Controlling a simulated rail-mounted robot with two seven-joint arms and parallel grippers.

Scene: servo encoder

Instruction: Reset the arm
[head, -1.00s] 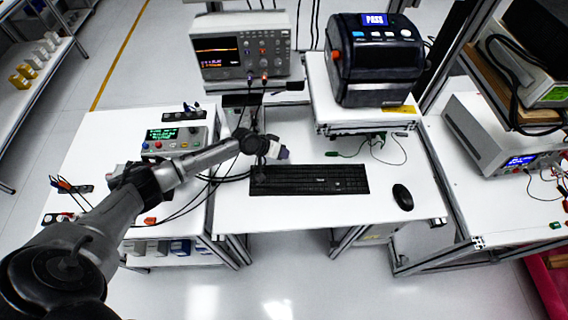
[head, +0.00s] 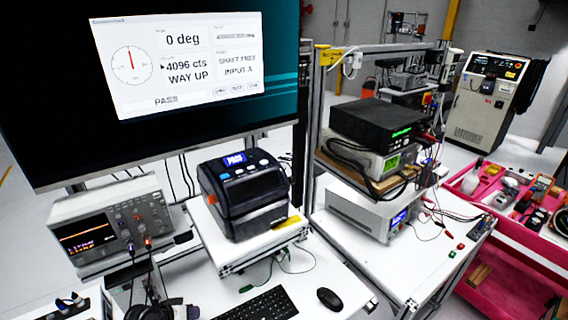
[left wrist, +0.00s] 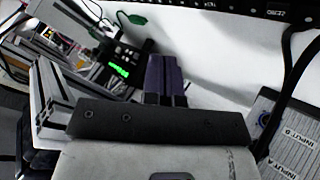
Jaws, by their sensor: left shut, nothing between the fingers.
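My left gripper (head: 192,312) shows only in part at the bottom edge of the head view, left of the black keyboard (head: 258,304). In the left wrist view its purple fingers (left wrist: 166,82) are together and empty. Most of the left arm is out of the head view. My right gripper is not in view. The large monitor (head: 180,95) reads 0 deg, 4096 cts, WAY UP, SHAFT FREE, INPUT A and PASS.
A label printer (head: 245,195) reads PASS on a raised shelf. An oscilloscope (head: 112,220) stands at left, a mouse (head: 329,298) beside the keyboard. Stacked instruments (head: 372,150) stand right of it. A pink cart (head: 490,235) is far right. A grey box (left wrist: 285,130) marked INPUT A and INPUT B shows in the wrist view.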

